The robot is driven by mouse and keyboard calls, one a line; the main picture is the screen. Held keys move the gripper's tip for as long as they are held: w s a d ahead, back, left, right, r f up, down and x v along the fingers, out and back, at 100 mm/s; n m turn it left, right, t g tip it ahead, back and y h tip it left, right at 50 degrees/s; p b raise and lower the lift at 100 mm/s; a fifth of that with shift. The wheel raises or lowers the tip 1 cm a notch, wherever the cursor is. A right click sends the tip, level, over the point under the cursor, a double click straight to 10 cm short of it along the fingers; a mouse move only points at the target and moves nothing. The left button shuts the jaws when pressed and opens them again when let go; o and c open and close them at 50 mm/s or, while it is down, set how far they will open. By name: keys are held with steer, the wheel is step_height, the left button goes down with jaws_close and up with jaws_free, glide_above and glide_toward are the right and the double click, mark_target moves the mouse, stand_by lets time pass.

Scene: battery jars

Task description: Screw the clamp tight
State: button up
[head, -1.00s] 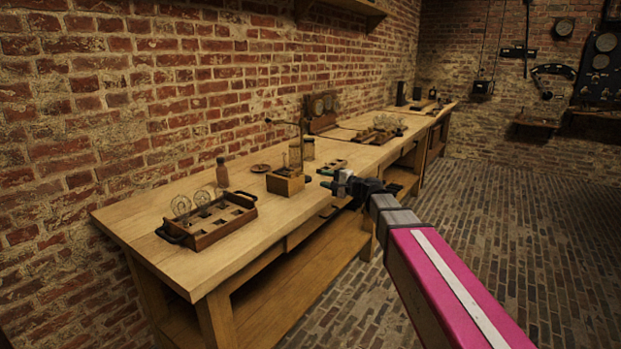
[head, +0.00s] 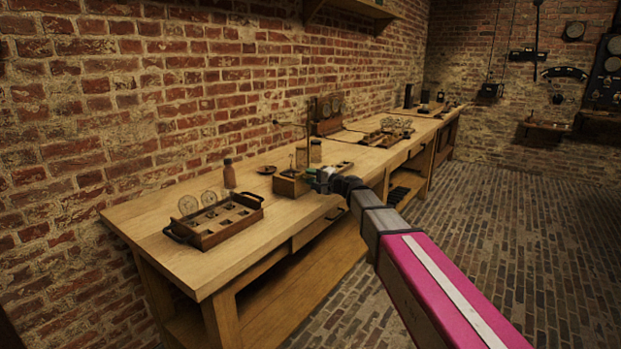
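My gripper (head: 319,181) is at the front right of a small wooden box (head: 289,186) on the workbench. It is too small and dark to tell whether its fingers are open or shut. A small greenish thing (head: 310,171) shows at the fingertips, and I cannot tell whether it is held. A glass jar (head: 301,157) stands at the box, with a thin rod rising beside it and an arm reaching left. A second jar (head: 316,151) stands behind. I cannot make out the clamp at this size.
A brown bottle (head: 229,174) and small dish (head: 267,170) stand behind. The near bench top (head: 150,217) is clear.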

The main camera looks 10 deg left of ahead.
steer(key=shift+w+a, duration=0.1)
steer(key=shift+a, duration=0.15)
jaws_close()
